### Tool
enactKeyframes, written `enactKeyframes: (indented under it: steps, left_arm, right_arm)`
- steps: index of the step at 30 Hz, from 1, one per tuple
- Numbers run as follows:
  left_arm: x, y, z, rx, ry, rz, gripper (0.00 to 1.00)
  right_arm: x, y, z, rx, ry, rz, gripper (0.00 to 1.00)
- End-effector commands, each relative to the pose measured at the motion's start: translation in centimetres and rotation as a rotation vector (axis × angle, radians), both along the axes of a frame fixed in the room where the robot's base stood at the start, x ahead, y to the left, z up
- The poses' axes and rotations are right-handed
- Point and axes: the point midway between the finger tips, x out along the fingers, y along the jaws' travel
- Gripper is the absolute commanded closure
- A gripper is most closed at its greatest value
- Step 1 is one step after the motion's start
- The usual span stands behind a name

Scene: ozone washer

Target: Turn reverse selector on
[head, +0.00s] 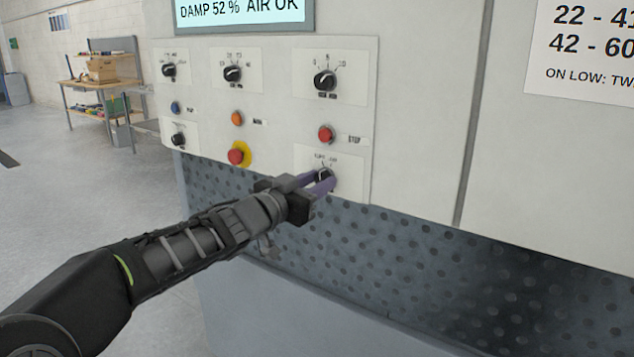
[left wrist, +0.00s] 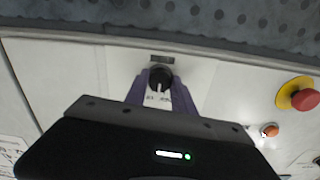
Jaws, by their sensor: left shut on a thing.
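A black selector knob (head: 323,174) sits at the lower right of the white control panel, on a small label plate whose print is too small to read surely. The knob also shows in the left wrist view (left wrist: 160,78), where the picture is upside down and its white pointer line is seen. My left gripper (head: 319,181) comes from the lower left, and its purple fingers are shut on the sides of this knob. The fingers hide part of the knob in the head view, so its exact angle is hard to tell. My right gripper is not in view.
A red button (head: 326,134) is just above the knob. A red emergency button on yellow (head: 238,154) is to its left. Other knobs, such as the upper right one (head: 325,81), share the panel. A dark perforated surface (head: 420,245) lies below. A shelf bench (head: 100,82) stands far left.

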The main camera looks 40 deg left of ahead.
Motion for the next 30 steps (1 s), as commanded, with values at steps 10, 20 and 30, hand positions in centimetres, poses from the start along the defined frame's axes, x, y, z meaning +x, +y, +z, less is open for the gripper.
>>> enactKeyframes:
  steps: [10,20,30]
  left_arm:
    - [0.00,0.00,-0.05,0.267,0.005,0.000,1.00]
    - [0.00,-0.02,-0.04,0.401,0.009,0.000,1.00]
    - [0.00,-0.02,-0.01,0.416,0.010,0.000,1.00]
  right_arm:
    - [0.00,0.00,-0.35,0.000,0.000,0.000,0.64]
    - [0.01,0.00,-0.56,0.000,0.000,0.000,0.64]
    - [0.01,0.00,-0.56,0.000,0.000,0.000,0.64]
